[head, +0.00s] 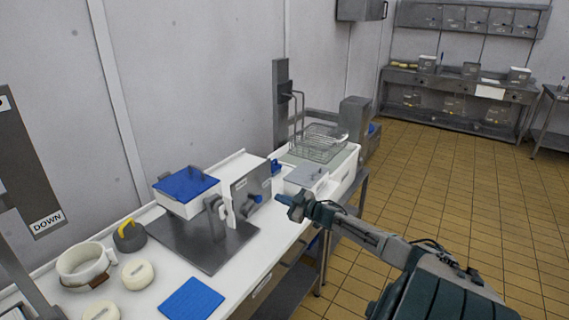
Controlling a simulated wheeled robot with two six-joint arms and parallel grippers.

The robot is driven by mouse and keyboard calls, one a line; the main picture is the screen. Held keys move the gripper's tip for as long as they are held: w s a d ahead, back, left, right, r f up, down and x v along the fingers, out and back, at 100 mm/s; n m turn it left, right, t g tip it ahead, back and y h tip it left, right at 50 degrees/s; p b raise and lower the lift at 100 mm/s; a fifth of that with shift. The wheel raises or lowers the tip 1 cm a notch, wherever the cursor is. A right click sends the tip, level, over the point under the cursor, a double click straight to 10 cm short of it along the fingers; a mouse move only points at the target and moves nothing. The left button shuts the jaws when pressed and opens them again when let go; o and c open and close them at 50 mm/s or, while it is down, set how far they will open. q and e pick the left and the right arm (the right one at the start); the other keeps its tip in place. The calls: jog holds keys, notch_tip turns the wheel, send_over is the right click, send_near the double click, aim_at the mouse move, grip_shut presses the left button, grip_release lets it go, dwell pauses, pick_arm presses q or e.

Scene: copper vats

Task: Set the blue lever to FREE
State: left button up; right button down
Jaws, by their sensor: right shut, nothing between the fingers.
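A blue lever (255,198) sticks out from an upright grey panel (246,187) on the bench. Its grip points toward the right. Any lettering beside it is too small to read, so its setting cannot be told. My right gripper (285,201) is shut and empty. In the picture it lies just right of the lever, with a small gap showing between them. My left gripper is not in view.
A wire basket (318,145) is behind. A white bucket (82,266), pale round cheeses (138,275) and a blue mat (192,300) lie in front. Tiled floor is clear at right.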

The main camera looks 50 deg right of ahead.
jog(key=shift+s+d+f, duration=0.1)
jog(key=shift+s, duration=0.35)
dwell(0.5)
